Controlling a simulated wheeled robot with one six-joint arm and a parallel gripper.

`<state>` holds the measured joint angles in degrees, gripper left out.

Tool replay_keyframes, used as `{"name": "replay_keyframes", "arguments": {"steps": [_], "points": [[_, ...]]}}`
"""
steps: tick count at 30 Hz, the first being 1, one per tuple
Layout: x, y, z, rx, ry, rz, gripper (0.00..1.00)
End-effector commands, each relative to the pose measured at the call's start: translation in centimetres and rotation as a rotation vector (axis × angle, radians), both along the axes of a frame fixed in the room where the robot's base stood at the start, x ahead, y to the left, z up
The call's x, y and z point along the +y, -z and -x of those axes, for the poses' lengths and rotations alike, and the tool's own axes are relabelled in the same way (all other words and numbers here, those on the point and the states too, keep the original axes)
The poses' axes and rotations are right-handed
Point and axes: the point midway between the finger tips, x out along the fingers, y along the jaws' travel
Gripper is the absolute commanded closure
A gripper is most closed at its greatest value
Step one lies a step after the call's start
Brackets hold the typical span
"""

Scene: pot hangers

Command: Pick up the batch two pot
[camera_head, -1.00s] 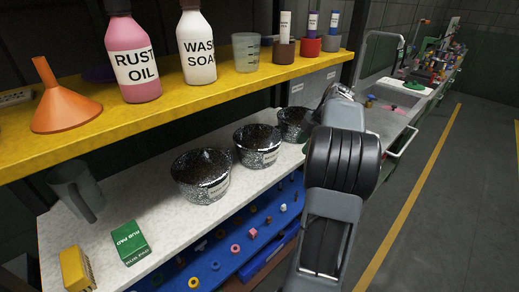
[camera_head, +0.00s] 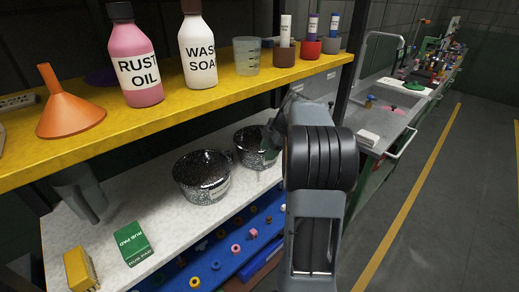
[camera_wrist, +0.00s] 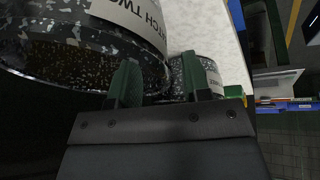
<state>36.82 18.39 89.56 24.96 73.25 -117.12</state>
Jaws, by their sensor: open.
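My gripper (camera_head: 271,136) is at the right side of this pot. In the wrist view my gripper (camera_wrist: 160,78) is open, with green finger pads. The left finger overlaps the pot in the picture; I cannot tell whether it touches or straddles the wall. The other pot (camera_wrist: 207,72) shows beyond.
A yellow shelf (camera_head: 95,128) with bottles, a funnel and a beaker overhangs the white shelf (camera_head: 165,240). A green rub pad box (camera_head: 132,243) and a yellow box (camera_head: 80,270) lie at front left. Blue trays with small parts are below.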

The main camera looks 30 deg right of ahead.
Motion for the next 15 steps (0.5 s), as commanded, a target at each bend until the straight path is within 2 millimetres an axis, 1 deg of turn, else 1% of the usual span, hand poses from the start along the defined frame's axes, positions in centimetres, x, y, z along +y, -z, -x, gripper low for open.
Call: {"name": "replay_keyframes", "arguments": {"steps": [3, 6, 15], "points": [[0.5, 1.3, -0.4, 0.001, -0.001, -0.001, 0.56], [0.7, 2.0, -0.6, 0.0, -0.001, 0.0, 0.56], [0.8, 2.3, -0.6, -0.001, 0.0, 0.0, 0.56]]}}
